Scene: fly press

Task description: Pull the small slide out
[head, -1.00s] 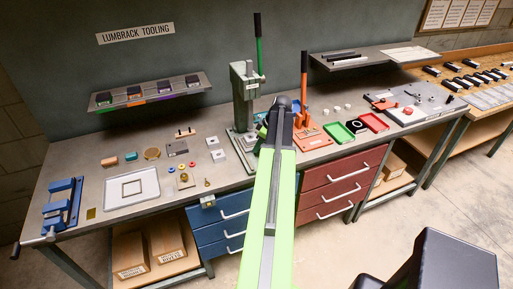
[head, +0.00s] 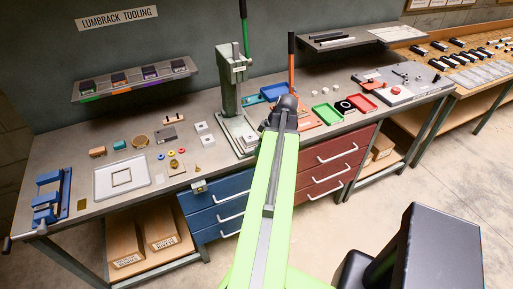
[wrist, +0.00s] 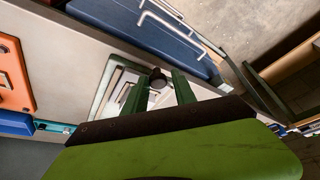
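The grey-green press (head: 231,95) with its green lever stands at the middle of the bench, and its base (head: 238,136) holds a pale plate. In the wrist view, a pale slide-like plate (wrist: 122,88) lies in the base, with a dark round knob (wrist: 158,77) at its drawer-side end. I cannot tell for certain that this is the small slide. My gripper (wrist: 159,82) is open, with its two green fingers on either side of the knob and gaps visible. Contact is unclear. In the head view, my arm hides the gripper and the knob.
Blue drawers (head: 220,205) with bar handles sit below the bench front, also in the wrist view (wrist: 165,35). The orange press (head: 308,113) stands right of my arm, beside green (head: 327,112) and red trays (head: 361,106). Small parts and a white tray (head: 122,178) lie left.

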